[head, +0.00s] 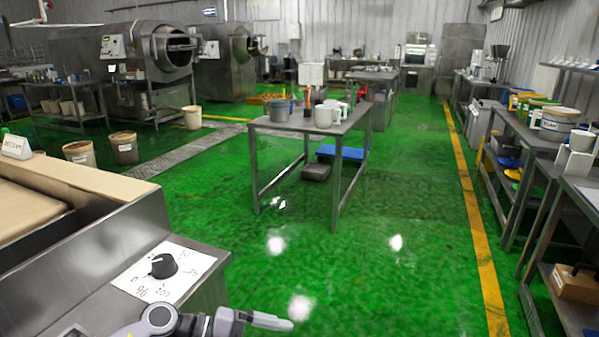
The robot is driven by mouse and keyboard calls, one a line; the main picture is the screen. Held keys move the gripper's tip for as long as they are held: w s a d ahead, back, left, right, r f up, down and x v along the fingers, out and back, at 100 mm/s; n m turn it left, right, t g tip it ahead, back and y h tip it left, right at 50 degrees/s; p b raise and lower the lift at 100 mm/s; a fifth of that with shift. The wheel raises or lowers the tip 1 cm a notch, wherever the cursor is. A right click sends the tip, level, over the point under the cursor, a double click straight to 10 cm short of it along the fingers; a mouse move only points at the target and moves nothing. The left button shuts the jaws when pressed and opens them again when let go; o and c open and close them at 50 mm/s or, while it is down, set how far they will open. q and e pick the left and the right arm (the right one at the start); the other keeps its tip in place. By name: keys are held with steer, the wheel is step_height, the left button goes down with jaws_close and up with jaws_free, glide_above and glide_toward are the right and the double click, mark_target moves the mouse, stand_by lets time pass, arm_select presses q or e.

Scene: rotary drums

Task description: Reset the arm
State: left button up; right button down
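My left arm comes in at the bottom edge, and its gripper (268,321) points right over the green floor. It is seen side-on and partly cut off by the frame edge, so I cannot tell whether its fingers are open or shut. Nothing shows held in it. It is just right of and below a black rotary knob (163,266) on a white plate marked 0, % and 100, and apart from the knob. My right gripper is out of view.
The knob's steel machine (100,262) fills the lower left. A steel table (300,125) with white containers stands ahead, with a blue platform (340,153) beneath. Shelving with buckets (553,123) lines the right. Rotary drums (166,50) stand back left. Green floor (400,270) ahead is clear.

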arm_select(q)
steer(key=s+a+f+n+t+y, duration=0.4)
steer(key=a+f+n+t, duration=0.1)
steer(key=n, duration=0.7)
steer(key=s+a+f+n+t+y, duration=0.5)
steer(key=n+t, duration=0.3)
steer(key=n, duration=0.4)
steer(key=shift+s+a+y, duration=0.2)
steer(key=shift+a+y, duration=0.1)
steer(key=shift+a, duration=0.2)
steer(key=s+a+f+n+g, duration=0.1)
steer(key=s, duration=0.1)
steer(key=s+a+f+n+g+y, duration=0.1)
steer(key=s+f, duration=0.1)
steer(key=s, duration=0.1)
steer(key=s+a+f+n+g+y, duration=0.1)
steer(key=s+a+f, duration=0.1)
steer(key=s, duration=0.1)
steer(key=shift+f, duration=0.2)
steer(key=shift+c, duration=0.3)
